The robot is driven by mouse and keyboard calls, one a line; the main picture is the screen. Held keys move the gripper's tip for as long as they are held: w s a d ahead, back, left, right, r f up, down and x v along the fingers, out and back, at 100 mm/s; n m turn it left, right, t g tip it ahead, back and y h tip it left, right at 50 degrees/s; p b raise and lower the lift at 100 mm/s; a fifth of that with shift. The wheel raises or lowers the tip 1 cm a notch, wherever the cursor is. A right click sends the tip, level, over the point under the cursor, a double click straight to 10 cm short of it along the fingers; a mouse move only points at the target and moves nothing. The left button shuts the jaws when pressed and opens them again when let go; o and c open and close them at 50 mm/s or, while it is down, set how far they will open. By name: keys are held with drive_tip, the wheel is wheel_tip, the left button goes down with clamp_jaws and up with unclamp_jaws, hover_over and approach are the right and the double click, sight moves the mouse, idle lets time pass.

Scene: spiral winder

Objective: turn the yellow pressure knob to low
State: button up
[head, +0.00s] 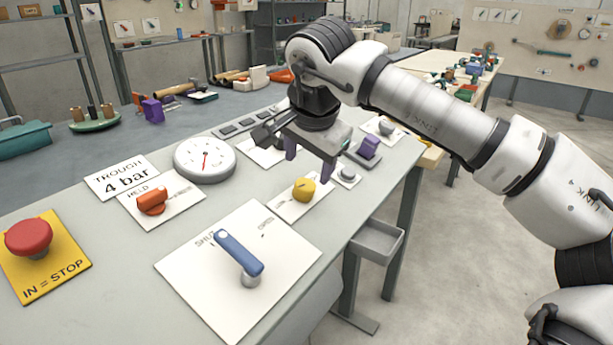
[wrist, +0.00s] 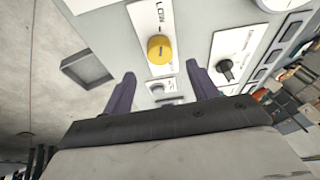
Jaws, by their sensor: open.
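The yellow pressure knob (head: 304,188) sits on a white plate (head: 283,208) on the grey panel. In the wrist view the yellow knob (wrist: 160,49) shows beyond my fingertips, roughly midway between them, with "LOW" lettering on its plate. My gripper (head: 308,167) is open and empty. Its two purple fingers point down over the panel, just behind the knob in the head view and apart from it. In the wrist view my gripper (wrist: 162,80) has a finger at each side. The knob's pointer mark is too small to read.
A blue lever (head: 240,252) stands in front of the knob. A round gauge (head: 204,160), an orange knob (head: 152,201) and a red stop button (head: 29,238) lie left. A purple switch (head: 369,147) and a small grey button (head: 348,173) are close right. A grey tray (head: 378,241) hangs at the panel's edge.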

drive_tip(key=v, duration=0.7)
drive_tip(key=shift+s, duration=0.1)
